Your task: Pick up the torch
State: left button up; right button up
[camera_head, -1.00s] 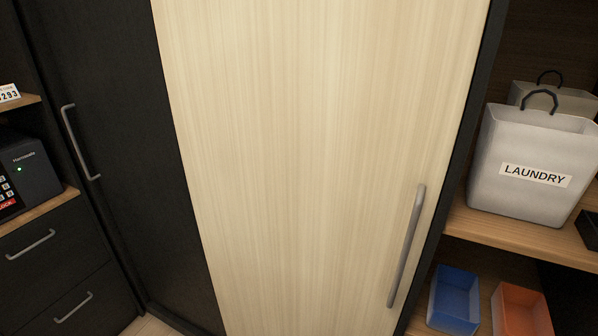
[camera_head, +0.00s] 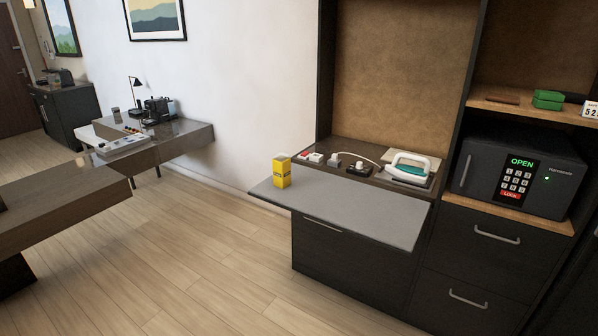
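I cannot make out a torch for certain in the head view. A green object (camera_head: 548,98) lies on the upper wooden shelf at the right, with a dark elongated thing (camera_head: 575,97) beside it; they are too small to identify. A flat brown item (camera_head: 502,98) lies to their left on the same shelf. Neither of my grippers is in view.
A dark safe (camera_head: 515,172) with a lit "OPEN" display stands below that shelf, above drawers. A fold-out grey board (camera_head: 350,212) juts out at the centre with a yellow box (camera_head: 282,171). Behind it are an iron (camera_head: 410,168) and plugs.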

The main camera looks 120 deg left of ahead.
aim_at(282, 162)
jog(key=u, duration=3.9)
jog(key=i, duration=0.5)
jog(key=z, duration=5.05)
